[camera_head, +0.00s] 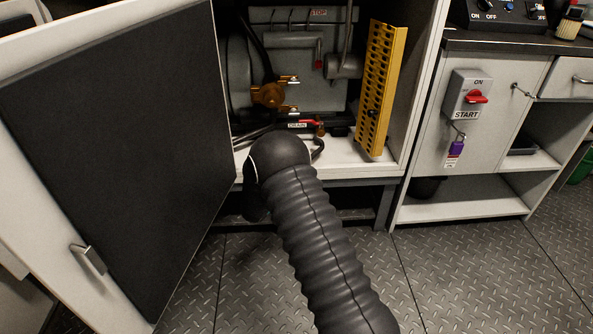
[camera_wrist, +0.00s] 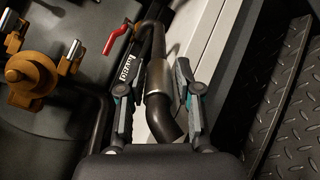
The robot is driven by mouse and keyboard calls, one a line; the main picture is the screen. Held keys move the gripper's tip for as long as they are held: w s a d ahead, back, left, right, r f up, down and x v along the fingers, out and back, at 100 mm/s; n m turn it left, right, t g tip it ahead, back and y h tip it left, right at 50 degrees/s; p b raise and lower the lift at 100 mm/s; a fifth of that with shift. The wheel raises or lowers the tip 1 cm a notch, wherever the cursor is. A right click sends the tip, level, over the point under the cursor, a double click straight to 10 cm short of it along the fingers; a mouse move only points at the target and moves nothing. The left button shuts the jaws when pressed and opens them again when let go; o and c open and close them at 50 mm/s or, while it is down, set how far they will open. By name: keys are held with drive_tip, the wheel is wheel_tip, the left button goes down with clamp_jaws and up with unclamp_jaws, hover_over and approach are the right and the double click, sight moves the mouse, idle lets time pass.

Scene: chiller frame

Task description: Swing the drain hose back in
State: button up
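The drain hose (camera_wrist: 157,80) is a dark bent tube with a dull metal-coloured collar. In the wrist view it runs down between the fingers of my gripper (camera_wrist: 156,68), its lower end curving right. My gripper is open around it, with a gap at the left finger; the right finger is close beside the collar, and I cannot tell if they touch. In the head view my arm hides the gripper, and a short dark curve of the hose (camera_head: 319,149) shows near the cabinet's front lip. A red-handled drain valve (camera_wrist: 116,39) with a white label sits at the hose's upper end.
The open cabinet door (camera_head: 120,140) stands left of my arm. A yellow slotted panel (camera_head: 381,90) stands at the right of the opening. A brass valve (camera_head: 270,95) is behind the hose. The white cabinet lip (camera_head: 350,165) lies below. Metal tread floor (camera_head: 460,270) is clear.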

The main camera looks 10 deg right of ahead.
drive_tip(key=shift+o, duration=0.5)
drive_tip(key=shift+a, duration=0.15)
drive_tip(key=shift+s+a, duration=0.15)
drive_tip(key=v, duration=1.1)
drive_tip(key=shift+s+a, duration=0.15)
drive_tip(key=shift+s, duration=0.05)
drive_tip(key=shift+c, duration=0.3)
